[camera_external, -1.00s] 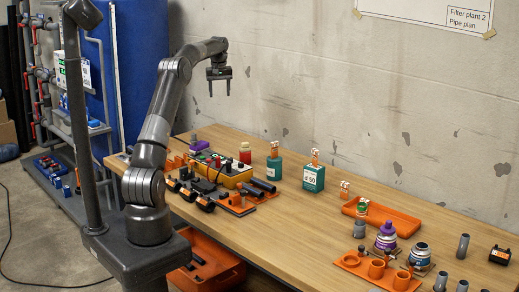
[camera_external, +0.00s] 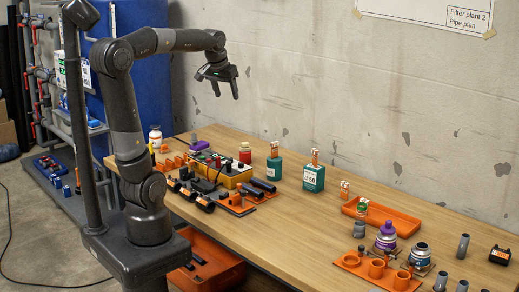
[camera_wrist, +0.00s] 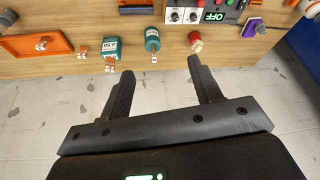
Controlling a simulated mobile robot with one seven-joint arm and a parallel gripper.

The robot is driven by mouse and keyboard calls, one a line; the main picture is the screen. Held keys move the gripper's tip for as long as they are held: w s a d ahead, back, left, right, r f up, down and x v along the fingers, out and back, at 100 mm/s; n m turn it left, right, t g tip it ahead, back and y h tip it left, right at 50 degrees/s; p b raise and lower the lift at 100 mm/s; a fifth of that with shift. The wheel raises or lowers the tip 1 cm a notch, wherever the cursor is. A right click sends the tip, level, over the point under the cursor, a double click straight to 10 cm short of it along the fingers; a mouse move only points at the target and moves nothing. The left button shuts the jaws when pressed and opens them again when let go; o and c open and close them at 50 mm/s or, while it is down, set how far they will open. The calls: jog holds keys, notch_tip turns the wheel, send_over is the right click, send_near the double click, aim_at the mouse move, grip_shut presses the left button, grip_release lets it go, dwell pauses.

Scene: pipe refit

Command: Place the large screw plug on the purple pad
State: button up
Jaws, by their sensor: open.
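My gripper (camera_external: 222,88) is open and empty, in the air above the back of the workbench, its fingers tilted down and to the right. In the wrist view, nothing is between its fingers (camera_wrist: 161,68). A purple pad (camera_external: 201,146) lies at the back left of the bench, with a small grey cylinder (camera_external: 194,137) on it or against it. The pad (camera_wrist: 252,24) shows at the top right of the wrist view. I cannot tell which piece is the large screw plug; several small grey parts are on the bench's right side.
A yellow control box (camera_external: 232,176), red jar (camera_external: 245,154) and teal bottles (camera_external: 313,178) stand along the bench (camera_external: 275,225). An orange tray (camera_external: 400,222), purple-topped jar (camera_external: 387,230) and orange cup holder (camera_external: 350,262) are at right. The bench's middle front is clear.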

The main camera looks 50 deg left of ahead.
jog(key=s+d+f+m, duration=0.1)
jog(key=s+d+f, duration=0.1)
jog(key=s, duration=0.3)
jog(key=s+d+f+m+t, duration=0.1)
jog(key=s+d+f, duration=0.1)
jog(key=s+f, duration=0.2)
jog(key=s+d+f+m+h, duration=0.1)
jog(key=s+d+f, duration=0.1)
jog(key=s, duration=0.4)
jog(key=shift+s+d+f+t, duration=0.15)
jog(key=shift+s+f+t, duration=0.15)
jog(key=shift+f, duration=0.2)
